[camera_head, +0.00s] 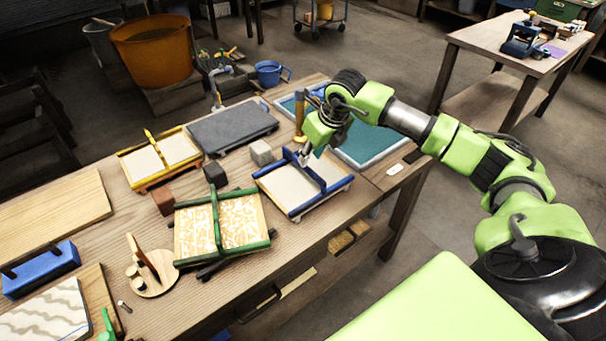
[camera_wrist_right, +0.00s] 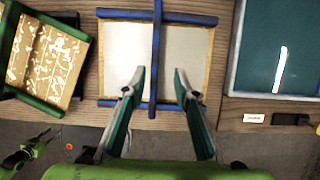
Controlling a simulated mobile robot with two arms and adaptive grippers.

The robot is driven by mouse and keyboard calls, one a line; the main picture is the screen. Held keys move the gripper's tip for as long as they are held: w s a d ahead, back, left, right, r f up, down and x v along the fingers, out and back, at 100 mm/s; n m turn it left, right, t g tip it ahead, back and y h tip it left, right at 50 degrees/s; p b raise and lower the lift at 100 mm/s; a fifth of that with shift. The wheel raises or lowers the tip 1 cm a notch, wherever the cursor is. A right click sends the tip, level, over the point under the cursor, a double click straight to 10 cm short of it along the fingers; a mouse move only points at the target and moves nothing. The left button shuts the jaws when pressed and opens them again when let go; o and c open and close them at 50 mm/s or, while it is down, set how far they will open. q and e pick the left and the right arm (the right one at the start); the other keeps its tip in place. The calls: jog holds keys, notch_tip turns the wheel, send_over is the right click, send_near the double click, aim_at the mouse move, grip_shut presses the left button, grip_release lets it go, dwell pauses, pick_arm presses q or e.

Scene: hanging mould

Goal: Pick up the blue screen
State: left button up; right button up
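The blue screen (camera_head: 288,188) is a pale panel with blue bars and a raised blue middle bar, lying near the table's front edge right of the green screen. My right gripper (camera_head: 304,158) is above its middle bar. In the right wrist view, the blue screen (camera_wrist_right: 126,58) lies under my right gripper (camera_wrist_right: 158,72). Its fingers are open, one on each side of the blue middle bar (camera_wrist_right: 155,45), with gaps on both sides. Touching is not visible. My left gripper cannot be made out.
A green screen (camera_head: 243,222) is left of it, a yellow screen (camera_head: 143,163) and a dark grey slab (camera_head: 233,127) behind. A grey block (camera_head: 261,153) stands close by. A teal tray (camera_head: 372,143) lies to the right. The table's front edge is near.

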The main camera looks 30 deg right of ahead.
aim_at(303, 169)
jog(key=shift+x, duration=0.75)
jog(key=shift+a+p+x, duration=0.2)
jog(key=shift+p+x, duration=0.3)
jog(key=shift+x, duration=0.85)
jog(key=shift+a+p+x, duration=0.25)
jog(key=shift+p+x, duration=0.25)
jog(key=shift+x, duration=0.85)
grip_shut()
